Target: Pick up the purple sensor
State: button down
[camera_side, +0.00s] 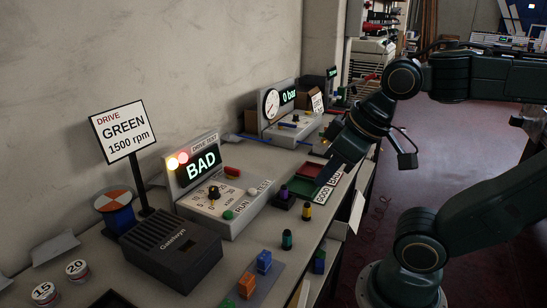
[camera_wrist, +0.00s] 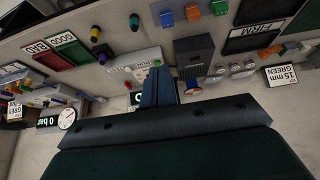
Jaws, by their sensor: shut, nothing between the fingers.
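The purple sensor (camera_side: 283,192) stands upright in a small dark holder at the bench's front, beside the green tray (camera_side: 300,187). In the wrist view a dark holder with a purplish part (camera_wrist: 103,52) shows left of the fingers; its detail is small. A yellow-topped sensor (camera_side: 306,212) and a green-topped sensor (camera_side: 287,239) stand nearby; both also show in the wrist view, yellow (camera_wrist: 95,35) and green (camera_wrist: 134,22). My gripper (camera_side: 328,180) is above the bench near the trays, right of the purple sensor and apart from it. Its fingers (camera_wrist: 158,70) are shut and empty.
A drive tester (camera_side: 222,200) reading BAD stands behind the sensors, with a red and a green knob. A red tray (camera_side: 308,169) lies beyond the green one. A dark Gatesyn box (camera_side: 172,248) and orange and blue blocks (camera_side: 248,284) occupy the near bench.

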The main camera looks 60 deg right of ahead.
jog(key=c, duration=1.1)
grip_release()
jog(key=m+g, duration=0.6)
jog(key=m, duration=1.4)
send_over(284, 186)
notch_tip(284, 186, down, 9)
jog(key=shift+f, duration=0.15)
jog(key=shift+f, duration=4.2)
